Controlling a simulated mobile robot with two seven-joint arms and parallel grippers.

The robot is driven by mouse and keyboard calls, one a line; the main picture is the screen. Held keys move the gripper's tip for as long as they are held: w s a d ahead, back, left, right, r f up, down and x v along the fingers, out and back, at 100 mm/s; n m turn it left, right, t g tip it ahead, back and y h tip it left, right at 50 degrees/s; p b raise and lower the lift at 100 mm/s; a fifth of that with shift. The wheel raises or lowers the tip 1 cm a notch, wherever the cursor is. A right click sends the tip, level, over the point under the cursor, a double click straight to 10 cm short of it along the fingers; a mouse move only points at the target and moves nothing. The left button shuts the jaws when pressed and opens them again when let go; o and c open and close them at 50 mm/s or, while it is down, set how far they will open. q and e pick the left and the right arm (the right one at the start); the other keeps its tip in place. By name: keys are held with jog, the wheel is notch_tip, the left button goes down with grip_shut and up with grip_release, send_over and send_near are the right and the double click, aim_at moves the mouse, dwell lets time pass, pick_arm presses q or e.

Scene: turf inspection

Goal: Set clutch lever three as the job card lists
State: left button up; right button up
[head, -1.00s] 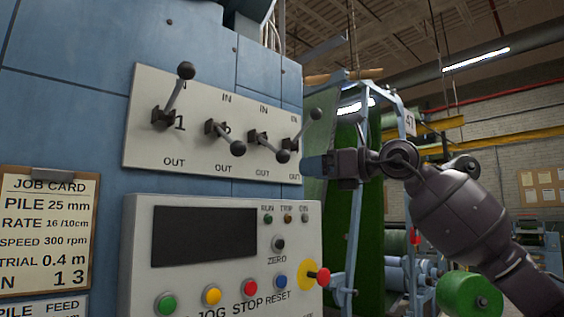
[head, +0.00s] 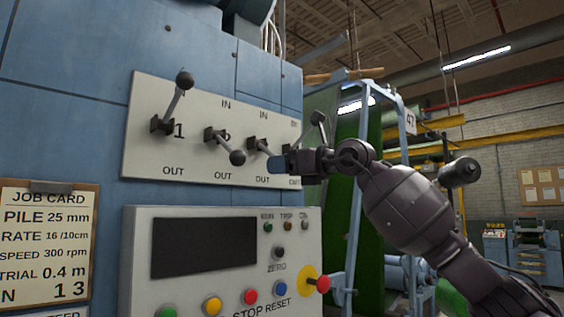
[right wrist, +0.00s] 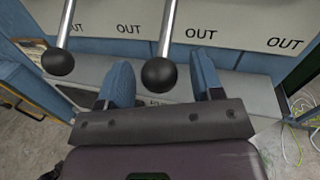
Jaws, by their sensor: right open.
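The lever plate (head: 145,125) carries a row of clutch levers with black ball knobs. Lever three (head: 258,146) slants down toward OUT; its knob is hidden behind my right gripper (head: 278,162) in the head view. In the right wrist view my right gripper (right wrist: 163,82) is open, and the knob of lever three (right wrist: 159,74) shows between its blue fingers, with visible gaps on both sides. Lever one (head: 180,93) points up. Lever two (head: 228,150) points down. Lever four (head: 318,122) points up. The job card (head: 45,245) shows "N 1 3", its left edge cut off. My left gripper is out of view.
Below the plate is a control panel (head: 140,240) with a dark screen, coloured buttons and a red knob on a yellow disc (head: 322,284). Lever two's knob (right wrist: 57,61) is left of my fingers in the right wrist view. A blue frame stands right of the machine.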

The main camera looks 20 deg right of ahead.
jog(key=shift+w+a, duration=0.2)
jog(key=shift+w, duration=0.15)
grip_shut()
dwell(0.3)
jog(key=shift+s+r, duration=0.1)
jog(key=shift+r, duration=0.15)
